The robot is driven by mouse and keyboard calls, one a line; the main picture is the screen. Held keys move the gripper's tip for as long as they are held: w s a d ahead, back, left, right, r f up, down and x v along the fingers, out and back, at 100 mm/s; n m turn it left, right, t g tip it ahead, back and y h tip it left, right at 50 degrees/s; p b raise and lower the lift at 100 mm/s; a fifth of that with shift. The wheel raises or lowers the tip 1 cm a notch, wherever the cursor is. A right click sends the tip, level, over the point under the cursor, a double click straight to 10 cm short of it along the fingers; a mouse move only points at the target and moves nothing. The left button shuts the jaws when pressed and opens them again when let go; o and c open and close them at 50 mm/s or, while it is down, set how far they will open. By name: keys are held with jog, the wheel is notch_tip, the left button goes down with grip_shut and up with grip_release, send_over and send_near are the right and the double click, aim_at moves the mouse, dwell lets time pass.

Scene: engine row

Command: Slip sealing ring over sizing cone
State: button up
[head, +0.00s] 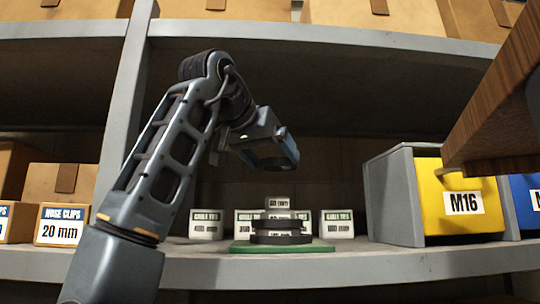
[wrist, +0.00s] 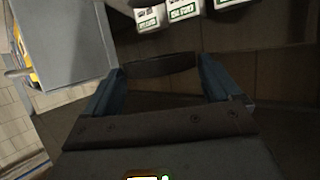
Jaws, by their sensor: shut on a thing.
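My gripper (head: 284,150) is at the upper middle of the head view, shut on a dark sealing ring (head: 270,163). In the wrist view the ring (wrist: 160,66) spans between the two blue fingers, seen nearly edge-on. The cone cannot be made out in the wrist view.
White labelled boxes (head: 205,224) stand behind the cone on the shelf (head: 400,264). They also show in the wrist view (wrist: 182,9). A yellow M16 bin (head: 450,180) is at right, cartons (head: 62,224) at left. An upper shelf (head: 330,36) runs above my arm.

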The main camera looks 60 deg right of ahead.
jog(key=shift+f, duration=0.1)
jog(key=shift+a+f+b, duration=0.1)
jog(key=shift+f+b, duration=1.4)
jog(key=shift+f, duration=1.15)
jog(key=o, duration=0.7)
jog(key=shift+b+v, duration=0.7)
jog(key=shift+v, duration=3.2)
